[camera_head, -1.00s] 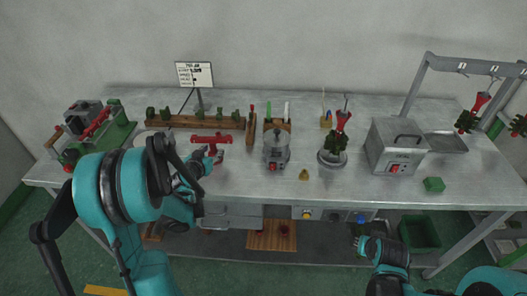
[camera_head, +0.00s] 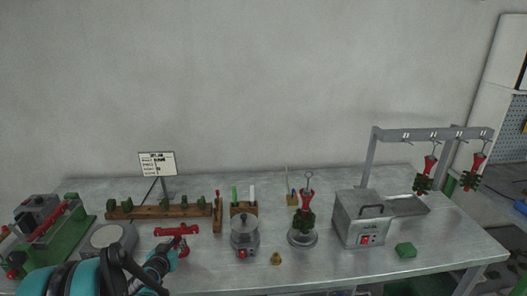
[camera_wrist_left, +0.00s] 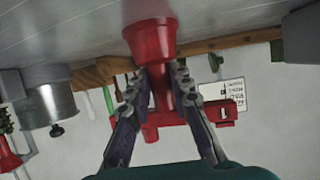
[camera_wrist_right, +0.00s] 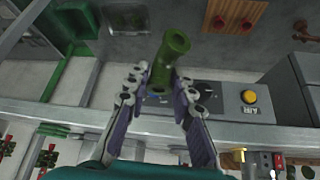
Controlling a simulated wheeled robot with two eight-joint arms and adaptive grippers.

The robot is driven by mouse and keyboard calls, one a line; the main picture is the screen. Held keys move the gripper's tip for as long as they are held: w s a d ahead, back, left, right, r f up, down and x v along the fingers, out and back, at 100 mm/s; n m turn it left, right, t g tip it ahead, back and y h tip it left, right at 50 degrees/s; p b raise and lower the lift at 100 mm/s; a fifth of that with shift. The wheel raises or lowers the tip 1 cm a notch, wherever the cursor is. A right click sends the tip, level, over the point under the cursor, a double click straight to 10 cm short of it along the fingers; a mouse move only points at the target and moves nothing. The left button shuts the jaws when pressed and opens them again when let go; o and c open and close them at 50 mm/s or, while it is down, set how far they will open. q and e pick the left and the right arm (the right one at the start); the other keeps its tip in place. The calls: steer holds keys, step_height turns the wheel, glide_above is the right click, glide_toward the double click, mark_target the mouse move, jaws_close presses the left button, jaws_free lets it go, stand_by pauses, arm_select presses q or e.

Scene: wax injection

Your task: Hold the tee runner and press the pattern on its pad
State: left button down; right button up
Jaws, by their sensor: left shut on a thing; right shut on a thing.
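The red tee runner (camera_head: 178,236) has a crossbar and a cup-shaped end. My left gripper (camera_head: 163,258) is shut on it above the left part of the bench. In the left wrist view, the fingers (camera_wrist_left: 162,76) close around the runner's stem, with the cup (camera_wrist_left: 150,40) beyond the fingertips and the crossbar (camera_wrist_left: 160,121) between the fingers. In the right wrist view, my right gripper (camera_wrist_right: 160,84) is shut on a green rod-like pattern (camera_wrist_right: 168,60) with a flared end. The pattern and right gripper are out of the head view, and the two parts are apart.
A wooden rack (camera_head: 160,211) with several green patterns stands behind the runner. A green machine (camera_head: 55,240) is at left, a pot (camera_head: 244,235) right of the runner. Further right are a red-green tree (camera_head: 305,212), a grey box (camera_head: 361,218) and a hanging rail (camera_head: 430,134).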

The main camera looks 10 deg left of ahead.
arm_select(q)
steer(key=c, duration=1.3)
jaws_free()
steer(key=shift+f, duration=0.1)
steer(key=v, duration=1.2)
steer(key=s+d+r+m+g+h, duration=0.1)
steer(key=s+d+g+h, duration=0.3)
steer(key=d, duration=1.1)
steer(key=s+d+g+y, duration=0.2)
steer(key=s+d, duration=0.4)
steer(key=s, duration=0.6)
steer(key=shift+f, duration=0.1)
